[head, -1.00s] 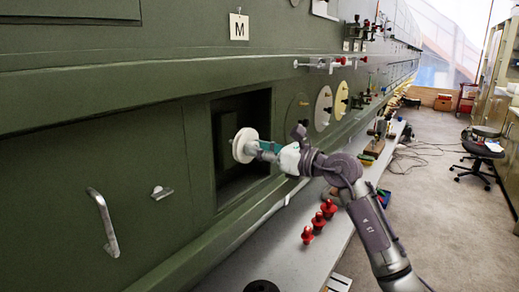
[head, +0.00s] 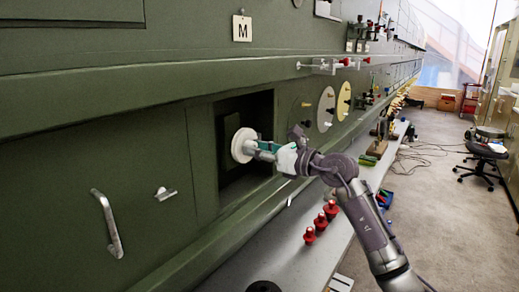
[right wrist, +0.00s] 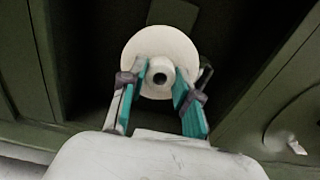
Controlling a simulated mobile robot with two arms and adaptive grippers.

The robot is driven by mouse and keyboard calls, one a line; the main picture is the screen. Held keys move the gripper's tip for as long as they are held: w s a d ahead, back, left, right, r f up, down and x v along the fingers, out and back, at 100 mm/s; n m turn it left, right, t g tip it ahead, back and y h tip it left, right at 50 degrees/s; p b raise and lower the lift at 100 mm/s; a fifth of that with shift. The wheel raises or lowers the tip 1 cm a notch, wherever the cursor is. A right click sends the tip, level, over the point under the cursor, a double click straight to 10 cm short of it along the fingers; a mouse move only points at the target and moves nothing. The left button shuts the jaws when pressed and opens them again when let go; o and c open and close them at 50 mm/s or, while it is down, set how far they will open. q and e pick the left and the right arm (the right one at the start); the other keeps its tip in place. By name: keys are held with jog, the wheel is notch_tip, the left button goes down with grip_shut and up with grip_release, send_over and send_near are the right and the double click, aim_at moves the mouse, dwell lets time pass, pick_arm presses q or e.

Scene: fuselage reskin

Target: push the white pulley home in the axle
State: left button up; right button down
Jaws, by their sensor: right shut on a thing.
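The white pulley (head: 240,145) is a round disc with a hub, at the mouth of a dark square recess in the green wall. In the right wrist view the pulley (right wrist: 161,47) faces me, and a dark hole shows in its hub. My right gripper (head: 264,149) is shut on the pulley's hub. In the right wrist view its teal-padded fingers (right wrist: 160,82) stand on both sides of the hub. The axle cannot be made out behind the disc, so I cannot tell how deep the pulley sits. My left gripper is out of view.
A metal handle (head: 107,223) and a small T-shaped knob (head: 165,193) stick out of the wall left of the recess. Red pegs (head: 320,222) stand on the grey ledge (head: 285,258) below. Round discs (head: 326,109) line the wall to the right.

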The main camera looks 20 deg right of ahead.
aim_at(248, 143)
jog(key=shift+p+x, duration=0.3)
jog(key=shift+x, duration=1.2)
jog(key=c, duration=0.7)
grip_release()
jog(key=shift+a, duration=0.1)
jog(key=shift+c, duration=0.2)
jog(key=v, duration=0.5)
jog(key=shift+b, duration=0.35)
